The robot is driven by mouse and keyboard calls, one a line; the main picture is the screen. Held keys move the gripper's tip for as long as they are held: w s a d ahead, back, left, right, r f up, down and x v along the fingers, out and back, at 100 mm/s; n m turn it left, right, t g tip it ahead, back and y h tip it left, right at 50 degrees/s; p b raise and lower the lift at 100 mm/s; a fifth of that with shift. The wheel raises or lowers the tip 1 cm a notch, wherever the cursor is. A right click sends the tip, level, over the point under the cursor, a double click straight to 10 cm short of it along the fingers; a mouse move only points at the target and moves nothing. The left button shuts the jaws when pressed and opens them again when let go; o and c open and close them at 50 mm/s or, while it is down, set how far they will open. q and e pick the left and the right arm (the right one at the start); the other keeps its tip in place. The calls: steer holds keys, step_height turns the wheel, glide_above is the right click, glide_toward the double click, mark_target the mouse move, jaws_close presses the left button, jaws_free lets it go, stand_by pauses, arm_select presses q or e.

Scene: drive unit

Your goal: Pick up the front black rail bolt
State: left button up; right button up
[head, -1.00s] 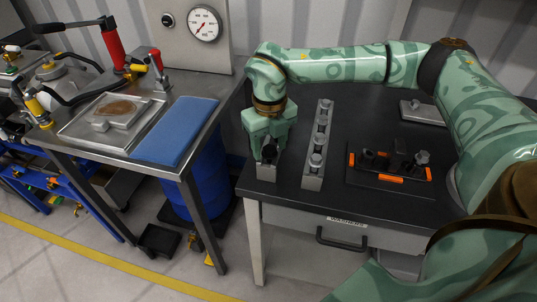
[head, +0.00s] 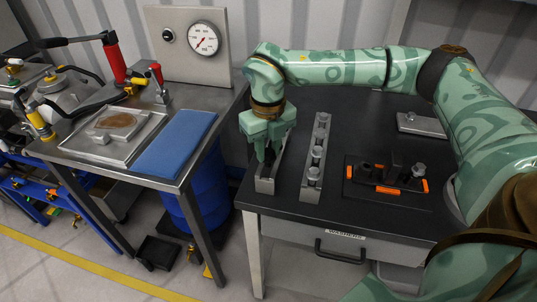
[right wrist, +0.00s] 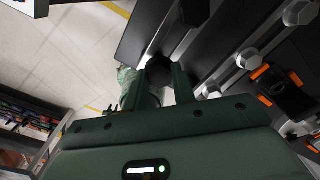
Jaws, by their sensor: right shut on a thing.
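My right gripper (head: 268,157) is over the left grey rail (head: 265,186) near the table's left edge, fingers pointing down. It is shut on a black rail bolt (right wrist: 158,71), whose dark round head shows between the fingertips in the right wrist view. Whether the bolt's lower end is clear of the rail I cannot tell. The gripper hides part of the rail behind it. My left gripper is in neither view.
A second rail (head: 311,186) with several silver bolts stands just to the right. Further right is a black fixture (head: 392,200) with orange clips. A grey block (head: 421,125) lies behind it. A bench with a blue pad (head: 175,143) stands left across a gap.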

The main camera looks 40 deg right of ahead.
steer(key=s+d+r+p, duration=0.2)
steer(key=s+r+p, duration=0.1)
steer(key=s+r, duration=0.7)
steer(key=s, duration=0.4)
steer(key=shift+d+r+p, duration=0.15)
steer(key=shift+d+p, duration=0.1)
steer(key=shift+p, duration=0.15)
steer(key=shift+w, duration=0.1)
